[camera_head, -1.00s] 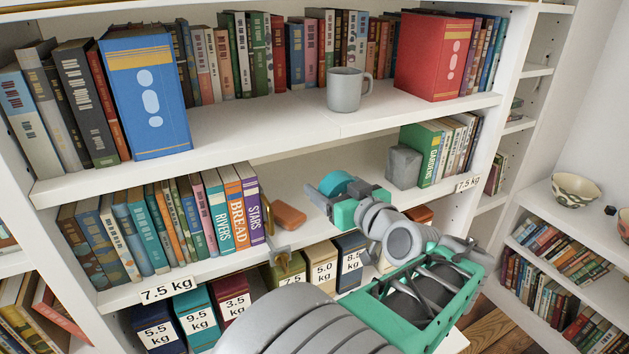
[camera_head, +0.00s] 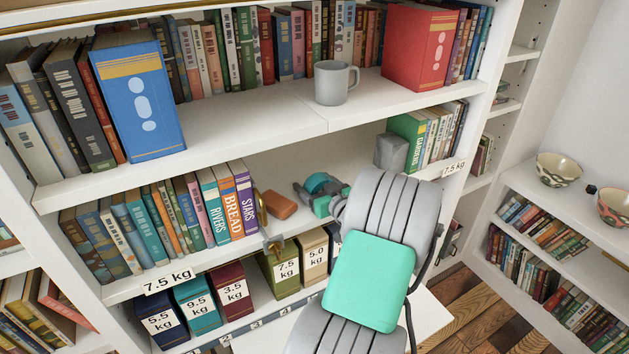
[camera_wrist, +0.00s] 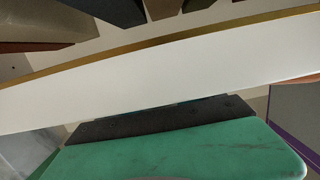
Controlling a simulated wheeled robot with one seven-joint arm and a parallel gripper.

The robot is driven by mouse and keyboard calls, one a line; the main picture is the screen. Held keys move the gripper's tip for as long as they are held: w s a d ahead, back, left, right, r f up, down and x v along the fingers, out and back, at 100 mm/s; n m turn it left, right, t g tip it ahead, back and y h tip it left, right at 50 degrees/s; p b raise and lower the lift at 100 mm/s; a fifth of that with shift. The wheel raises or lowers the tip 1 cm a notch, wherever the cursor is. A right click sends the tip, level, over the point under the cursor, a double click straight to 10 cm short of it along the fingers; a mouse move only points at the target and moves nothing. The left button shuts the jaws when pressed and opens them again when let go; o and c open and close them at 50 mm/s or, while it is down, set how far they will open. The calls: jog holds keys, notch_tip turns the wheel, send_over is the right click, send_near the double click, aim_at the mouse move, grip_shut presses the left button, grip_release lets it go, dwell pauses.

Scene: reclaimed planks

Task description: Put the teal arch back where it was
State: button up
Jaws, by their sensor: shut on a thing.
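The teal arch (camera_head: 318,181) is in the head view on the middle shelf level, with only its rounded top part showing. My gripper (camera_head: 311,191) is shut on it, with a dark finger beside the arch. The arch's lower part is hidden by the gripper, so I cannot tell whether it touches the shelf board (camera_head: 225,262).
An orange-brown block (camera_head: 281,205) lies left of my gripper, next to the STARS book (camera_head: 245,204). A grey block (camera_head: 391,152) stands to the right by the green book (camera_head: 408,133). Weight-labelled boxes (camera_head: 280,272) stand below. The upper shelf holds a grey mug (camera_head: 333,84).

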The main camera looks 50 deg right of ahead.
jog(key=shift+f+b, duration=0.1)
jog(key=shift+b, duration=0.25)
jog(key=o, duration=1.8)
jog(key=shift+s, duration=0.1)
jog(key=b+v, duration=0.2)
jog(key=v, duration=1)
